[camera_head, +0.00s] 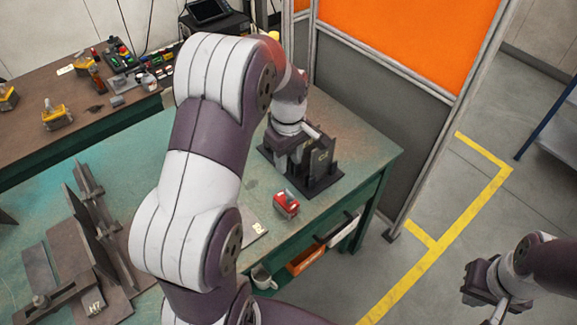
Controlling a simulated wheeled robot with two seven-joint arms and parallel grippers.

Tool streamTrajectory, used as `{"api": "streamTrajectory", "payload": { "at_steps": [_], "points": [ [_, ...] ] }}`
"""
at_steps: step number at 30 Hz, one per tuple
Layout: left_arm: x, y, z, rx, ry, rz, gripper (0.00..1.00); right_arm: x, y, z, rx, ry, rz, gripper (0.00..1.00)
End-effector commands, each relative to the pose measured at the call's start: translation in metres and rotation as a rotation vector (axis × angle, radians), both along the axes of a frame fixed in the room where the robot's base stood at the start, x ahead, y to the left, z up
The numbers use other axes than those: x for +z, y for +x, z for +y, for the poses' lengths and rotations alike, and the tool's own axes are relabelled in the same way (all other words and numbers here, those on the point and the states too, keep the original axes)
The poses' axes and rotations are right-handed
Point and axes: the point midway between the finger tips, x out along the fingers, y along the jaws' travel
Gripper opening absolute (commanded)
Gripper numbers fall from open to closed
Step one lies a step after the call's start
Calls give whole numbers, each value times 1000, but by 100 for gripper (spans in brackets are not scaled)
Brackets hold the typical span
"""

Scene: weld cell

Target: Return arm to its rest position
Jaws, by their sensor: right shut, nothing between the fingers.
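My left arm (195,185) rises from the bottom middle and reaches over the green table to its far right part. My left gripper (285,155) is at a dark fixture (322,165) with upright plates. Its fingers are partly hidden against the fixture, so I cannot tell whether they are open, touch it or hold anything. My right gripper (481,286) is at the lower right, over the grey floor and well clear of the table. It is shut and empty.
A metal fixture marked H7 (98,255) stands at left. An orange-panelled screen (405,40) stands behind. A brown bench (40,145) holds tools.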

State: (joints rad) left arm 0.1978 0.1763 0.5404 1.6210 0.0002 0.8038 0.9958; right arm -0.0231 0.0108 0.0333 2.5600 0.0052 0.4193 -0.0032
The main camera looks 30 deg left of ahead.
Motion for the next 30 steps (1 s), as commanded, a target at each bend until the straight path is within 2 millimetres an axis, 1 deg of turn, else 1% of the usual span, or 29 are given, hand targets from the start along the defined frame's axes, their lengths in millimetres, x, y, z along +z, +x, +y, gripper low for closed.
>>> {"api": "streamTrajectory", "payload": {
  "at_steps": [12,14,15,16,17,19,21,23,24,27,30],
  "points": [
    [0,0,0,-6,0,0,36,0,0,0,0,0,0,0],
    [0,2,0,-50,2,-7,36,0,0,0,0,0,0,0],
    [-1,4,1,-114,5,-20,36,0,0,0,0,0,0,0],
    [-6,0,0,-179,5,-19,36,0,0,0,0,0,0,0],
    [-10,-7,-2,-260,6,-17,36,0,0,0,0,0,0,0],
    [-12,-29,-11,-493,11,-26,36,0,0,0,0,0,0,0],
    [-9,-53,-25,-720,22,-42,36,0,0,0,0,0,0,0],
    [-6,-75,-38,-893,33,-55,36,0,0,0,0,0,0,0],
    [-4,-90,-47,-992,40,-62,36,0,0,0,0,0,0,0],
    [2,-121,-64,-1150,54,-80,36,0,0,0,0,0,0,0],
    [9,-137,-75,-1199,62,-95,36,0,0,0,0,0,0,0]
  ]
}}
